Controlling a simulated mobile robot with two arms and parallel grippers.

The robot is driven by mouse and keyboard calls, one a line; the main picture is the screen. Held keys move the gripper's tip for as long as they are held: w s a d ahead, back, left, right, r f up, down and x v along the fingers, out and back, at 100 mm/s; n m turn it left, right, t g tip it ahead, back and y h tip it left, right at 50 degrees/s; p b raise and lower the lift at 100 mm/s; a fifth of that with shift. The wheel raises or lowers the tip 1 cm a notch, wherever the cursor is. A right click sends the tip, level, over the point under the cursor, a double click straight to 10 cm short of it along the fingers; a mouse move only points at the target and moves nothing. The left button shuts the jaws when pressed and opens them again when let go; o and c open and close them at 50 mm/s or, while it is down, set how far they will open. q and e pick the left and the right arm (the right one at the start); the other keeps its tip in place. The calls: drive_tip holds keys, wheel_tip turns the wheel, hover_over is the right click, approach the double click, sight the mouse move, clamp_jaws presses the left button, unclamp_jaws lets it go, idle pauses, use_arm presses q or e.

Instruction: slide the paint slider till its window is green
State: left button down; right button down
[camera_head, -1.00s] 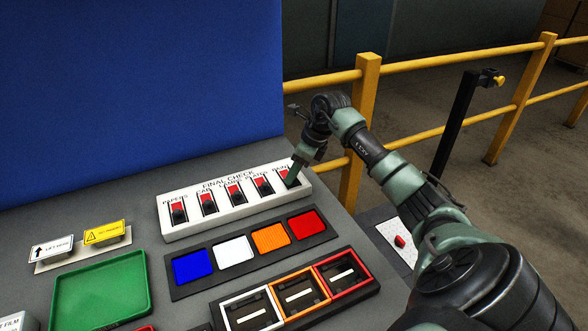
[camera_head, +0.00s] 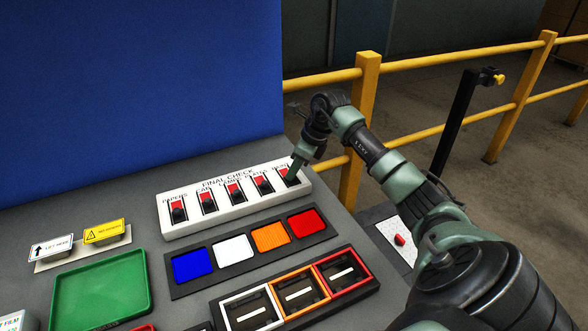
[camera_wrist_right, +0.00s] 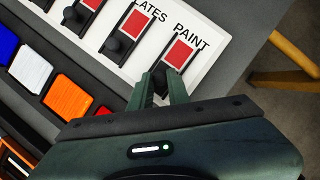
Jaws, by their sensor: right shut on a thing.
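The white FINAL CHECK panel (camera_head: 239,212) holds a row of sliders with black knobs, and each window that I can see is red. The paint slider (camera_head: 284,172) is at the panel's right end. Its window (camera_wrist_right: 180,54) shows red in the right wrist view, just below the PAINT label. My right gripper (camera_head: 293,178) is at this slider, and its fingers (camera_wrist_right: 161,84) are shut on the slider's knob, which they mostly hide. The plates slider (camera_wrist_right: 126,35) stands beside it, also red. My left gripper is not in view.
In front of the panel lies a dark tray with blue, white, orange and red pads (camera_head: 269,236). Framed slots (camera_head: 299,295) sit nearer. A green tray (camera_head: 146,290) and small signs (camera_head: 103,231) are at left. A yellow railing (camera_head: 362,110) stands behind.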

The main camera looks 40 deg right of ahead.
drive_tip(key=shift+r, duration=0.1)
idle(0.7)
drive_tip(key=w, duration=0.2)
drive_tip(key=w+d+b, duration=0.1)
drive_tip(key=w, duration=0.1)
drive_tip(key=shift+d, duration=0.15)
drive_tip(key=shift+w+d, duration=0.1)
drive_tip(key=shift+w, duration=0.15)
drive_tip(key=shift+r, duration=0.1)
drive_tip(key=c, duration=1.4)
unclamp_jaws()
drive_tip(key=shift+o, duration=0.3)
drive_tip(key=shift+w, duration=0.1)
